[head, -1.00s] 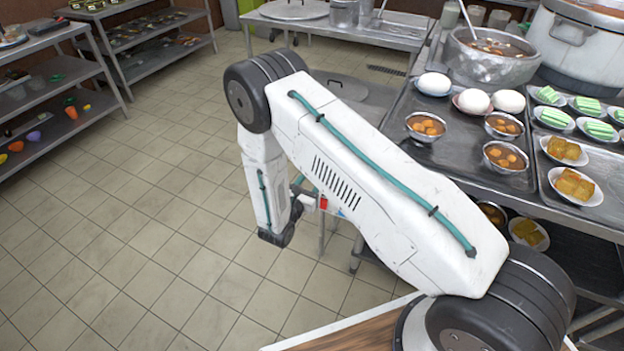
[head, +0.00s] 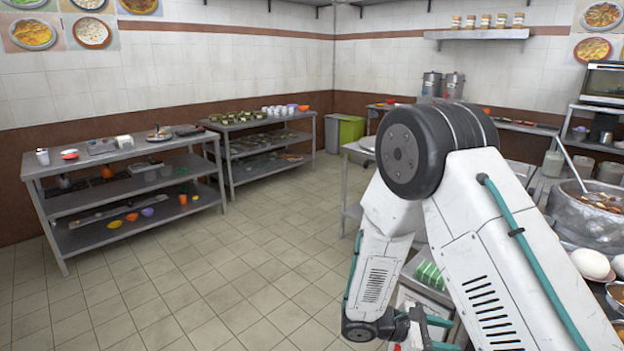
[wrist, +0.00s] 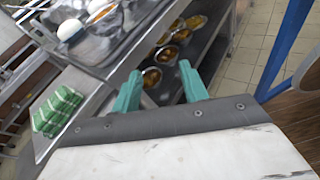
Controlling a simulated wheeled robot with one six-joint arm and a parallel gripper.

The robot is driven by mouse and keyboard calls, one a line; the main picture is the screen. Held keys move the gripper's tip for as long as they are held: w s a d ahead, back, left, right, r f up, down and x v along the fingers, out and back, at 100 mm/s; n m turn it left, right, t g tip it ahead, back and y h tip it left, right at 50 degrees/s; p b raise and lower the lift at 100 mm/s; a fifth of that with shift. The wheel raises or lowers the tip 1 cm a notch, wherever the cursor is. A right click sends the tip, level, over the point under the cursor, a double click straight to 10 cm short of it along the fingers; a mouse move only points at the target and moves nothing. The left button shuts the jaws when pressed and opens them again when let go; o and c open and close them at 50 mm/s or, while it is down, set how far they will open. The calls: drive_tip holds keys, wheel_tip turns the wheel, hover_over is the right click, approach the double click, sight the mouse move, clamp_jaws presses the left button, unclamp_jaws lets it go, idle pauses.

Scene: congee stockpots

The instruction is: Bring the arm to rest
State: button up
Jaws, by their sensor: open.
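My gripper shows in the wrist view (wrist: 160,85), its two teal fingers apart with nothing between them. In the head view my white arm is folded, its big black elbow joint high and its forearm hanging down. The gripper (head: 435,335) is low at the bottom of that view, partly cut off and partly hidden by my own arm. In the wrist view the fingers point toward a cart with shelves, and they look clear of it.
A steel pot (head: 590,218) and white buns (head: 590,264) stand on the counter at the right. Green-and-white blocks (wrist: 58,110) lie left of my fingers in the wrist view. Metal shelves (head: 125,180) line the left wall. The tiled floor (head: 240,270) between is clear.

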drive_tip(key=s+a+r+m+t+y, duration=0.2)
drive_tip(key=s+r+m+y, duration=1.3)
drive_tip(key=s+r, duration=0.8)
wheel_tip(320, 180, up, 4)
drive_tip(key=shift+s+a+r, duration=0.1)
drive_tip(key=shift+s+a, duration=0.15)
drive_tip(key=shift+a, duration=0.45)
idle(1.8)
